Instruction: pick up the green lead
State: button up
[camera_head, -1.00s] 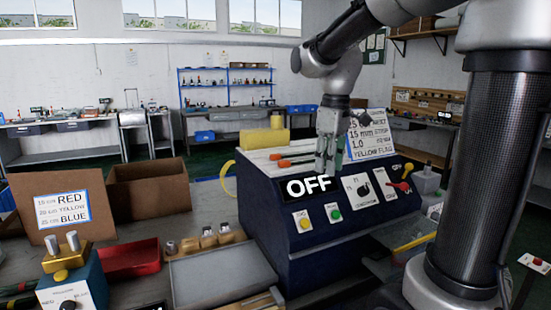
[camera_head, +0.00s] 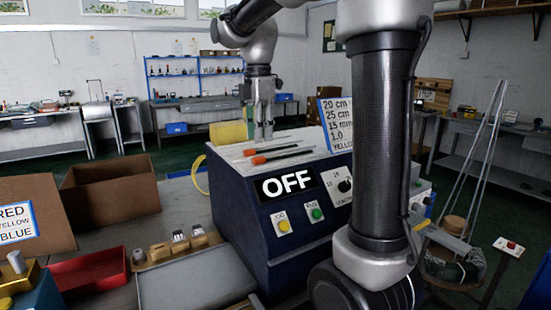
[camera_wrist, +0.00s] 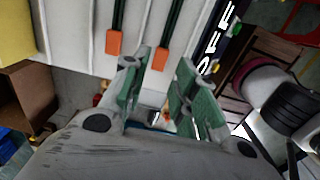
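Two thin dark leads with orange ends (camera_head: 259,160) lie side by side on the pale top of the blue machine (camera_head: 262,222). In the wrist view their shafts look dark green, and the orange ends (camera_wrist: 113,42) and (camera_wrist: 161,59) point toward my gripper. I cannot tell which one is the green lead. My gripper (camera_head: 263,136) hangs fingers down over the back part of the machine top, beyond the leads in the head view. In the wrist view its green-padded fingers (camera_wrist: 161,82) are apart with nothing held between them.
A yellow block (camera_head: 228,133) stands at the machine's back left corner. A sign card (camera_head: 338,124) stands at the right, partly behind my arm. The machine display reads OFF. An open cardboard box (camera_head: 110,190) and a red tray (camera_head: 90,272) sit on the left.

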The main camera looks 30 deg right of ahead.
aim_at(262, 157)
jog(key=f, duration=0.6)
jog(key=shift+d+f, duration=0.15)
jog(key=shift+d, duration=0.05)
grip_shut()
